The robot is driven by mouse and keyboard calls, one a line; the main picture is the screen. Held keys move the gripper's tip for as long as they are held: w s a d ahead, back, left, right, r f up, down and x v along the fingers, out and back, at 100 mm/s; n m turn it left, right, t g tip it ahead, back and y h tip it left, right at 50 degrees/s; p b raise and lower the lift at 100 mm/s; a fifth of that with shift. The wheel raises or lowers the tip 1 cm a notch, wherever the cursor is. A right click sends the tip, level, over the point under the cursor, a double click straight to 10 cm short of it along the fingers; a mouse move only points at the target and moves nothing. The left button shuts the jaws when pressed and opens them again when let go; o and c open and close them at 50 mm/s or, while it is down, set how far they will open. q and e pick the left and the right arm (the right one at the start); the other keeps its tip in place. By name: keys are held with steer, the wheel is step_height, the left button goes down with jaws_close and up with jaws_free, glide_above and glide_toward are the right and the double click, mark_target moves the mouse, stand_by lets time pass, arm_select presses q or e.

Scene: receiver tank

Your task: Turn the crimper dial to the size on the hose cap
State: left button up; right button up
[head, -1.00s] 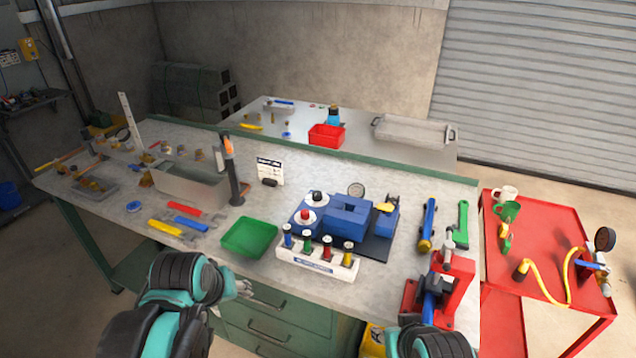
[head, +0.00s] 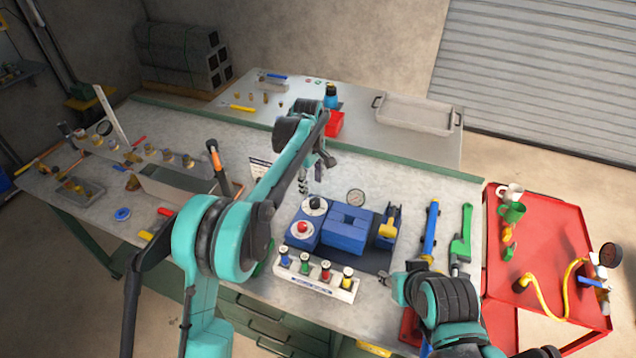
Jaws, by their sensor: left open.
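The blue crimper (head: 346,230) stands on the bench on a dark mat.
A white rack (head: 314,287) with several coloured-top pieces stands before the crimper. A gauge (head: 356,197) is behind it. A blue-yellow tool (head: 430,232) and green wrench (head: 462,236) lie right. My left arm hides most of the green tray.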

mark_target(314, 201)
arm_select(q)
steer(key=shift+w+d+f, duration=0.2)
steer(key=shift+w+d, duration=0.1)
steer(key=shift+d+f, duration=0.1)
steer(key=shift+f, duration=0.15)
step_height(314, 201, down, 7)
steer(key=shift+w+f+b, duration=0.1)
steer(key=shift+f+b, duration=0.05)
steer(key=shift+b, duration=0.9)
steer(key=c, duration=1.2)
